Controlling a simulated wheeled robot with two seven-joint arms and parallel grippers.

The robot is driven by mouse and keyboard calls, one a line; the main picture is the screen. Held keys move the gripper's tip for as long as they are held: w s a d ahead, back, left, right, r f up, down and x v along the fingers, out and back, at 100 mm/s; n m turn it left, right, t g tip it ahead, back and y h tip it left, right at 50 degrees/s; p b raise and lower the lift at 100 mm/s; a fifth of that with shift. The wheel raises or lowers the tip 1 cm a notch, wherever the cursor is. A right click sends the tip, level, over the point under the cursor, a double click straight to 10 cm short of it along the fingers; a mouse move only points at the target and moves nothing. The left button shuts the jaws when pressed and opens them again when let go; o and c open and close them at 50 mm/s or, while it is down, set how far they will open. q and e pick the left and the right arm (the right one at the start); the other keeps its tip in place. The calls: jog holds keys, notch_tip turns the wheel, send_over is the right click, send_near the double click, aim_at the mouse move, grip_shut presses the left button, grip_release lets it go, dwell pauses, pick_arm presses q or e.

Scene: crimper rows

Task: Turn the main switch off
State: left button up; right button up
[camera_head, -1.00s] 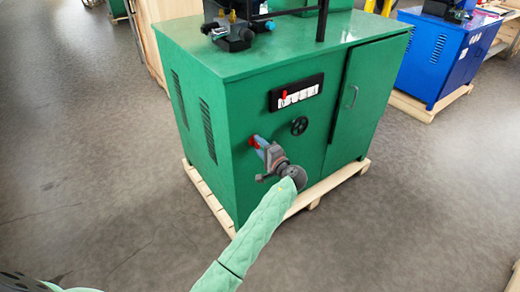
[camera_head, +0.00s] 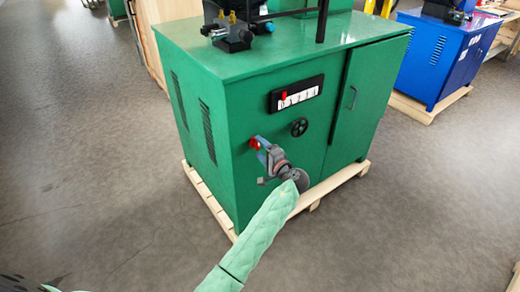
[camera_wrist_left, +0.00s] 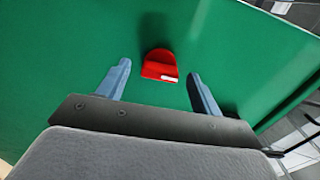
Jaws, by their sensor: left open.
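The main switch is a red knob (camera_head: 254,142) on the front of the green machine cabinet (camera_head: 240,105), low near its left corner. In the left wrist view the red knob (camera_wrist_left: 158,62) shows a rounded top and a small white mark near its lower edge. My left gripper (camera_head: 261,146) is open and points at the knob, and its fingers partly cover it in the head view. In the wrist view its blue-grey fingers (camera_wrist_left: 158,70) lie on either side of the knob, with green panel visible in both gaps. My right gripper is not in view.
A black handwheel (camera_head: 299,127) and a black panel with a red pointer (camera_head: 297,93) sit above and right of the switch. The cabinet stands on a wooden pallet (camera_head: 340,182). A blue cabinet (camera_head: 433,58) stands at the back right. The grey floor at left is clear.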

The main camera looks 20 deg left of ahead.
pick_arm(q)
jog(key=b+v, duration=0.1)
jog(key=v, duration=0.6)
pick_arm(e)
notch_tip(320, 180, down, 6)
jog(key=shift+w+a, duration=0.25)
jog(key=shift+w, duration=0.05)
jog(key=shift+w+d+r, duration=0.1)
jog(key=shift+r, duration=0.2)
